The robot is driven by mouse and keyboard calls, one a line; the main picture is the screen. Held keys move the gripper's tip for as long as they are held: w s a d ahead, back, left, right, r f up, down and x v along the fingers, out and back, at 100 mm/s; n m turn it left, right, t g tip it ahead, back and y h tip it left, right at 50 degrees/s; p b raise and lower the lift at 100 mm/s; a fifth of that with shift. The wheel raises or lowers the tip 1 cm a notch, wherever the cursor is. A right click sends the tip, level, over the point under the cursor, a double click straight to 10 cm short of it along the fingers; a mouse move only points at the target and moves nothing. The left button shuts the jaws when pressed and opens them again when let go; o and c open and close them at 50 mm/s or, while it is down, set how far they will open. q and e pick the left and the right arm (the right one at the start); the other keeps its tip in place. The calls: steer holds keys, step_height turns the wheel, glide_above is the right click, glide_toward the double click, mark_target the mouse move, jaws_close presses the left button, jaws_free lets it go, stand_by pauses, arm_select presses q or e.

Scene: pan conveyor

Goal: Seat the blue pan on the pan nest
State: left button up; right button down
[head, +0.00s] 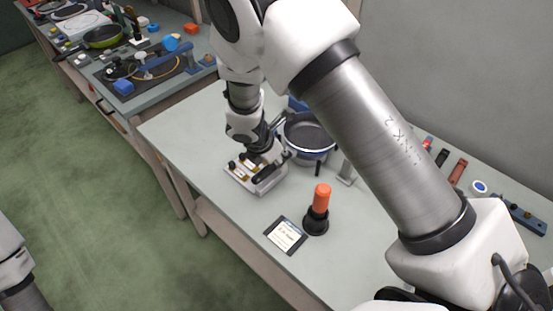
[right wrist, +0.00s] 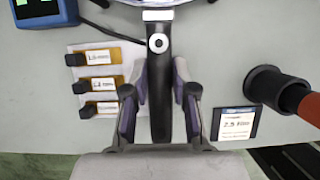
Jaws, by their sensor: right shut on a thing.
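The blue pan (head: 308,133) has a dark inside and a pale rim, and stands level at the middle of the grey table. Its black handle (right wrist: 160,75) points toward me in the right wrist view, where only the pan's near edge (right wrist: 155,3) shows at the top. My right gripper (right wrist: 160,105) is shut on the handle, with one finger on each side. In the head view the right gripper (head: 280,148) is partly hidden by its own wrist. I cannot make out the pan nest for sure, nor whether the pan touches anything below. My left gripper is out of view.
A white tray with labelled pieces (head: 242,180) lies close by the right gripper. An orange-topped black holder (head: 319,205) and a label card (head: 286,235) stand nearer. A blue device (right wrist: 45,12) is beside the pan. Small tools (head: 458,171) lie right. The table's left end is clear.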

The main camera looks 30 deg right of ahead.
steer(key=shift+f+b, duration=0.85)
steer(key=shift+f, duration=0.25)
stand_by(0.5)
steer(key=c, duration=0.8)
jaws_free()
steer(key=shift+r, duration=0.1)
steer(key=shift+c, duration=0.2)
step_height(320, 180, up, 10)
steer(key=shift+f, duration=0.1)
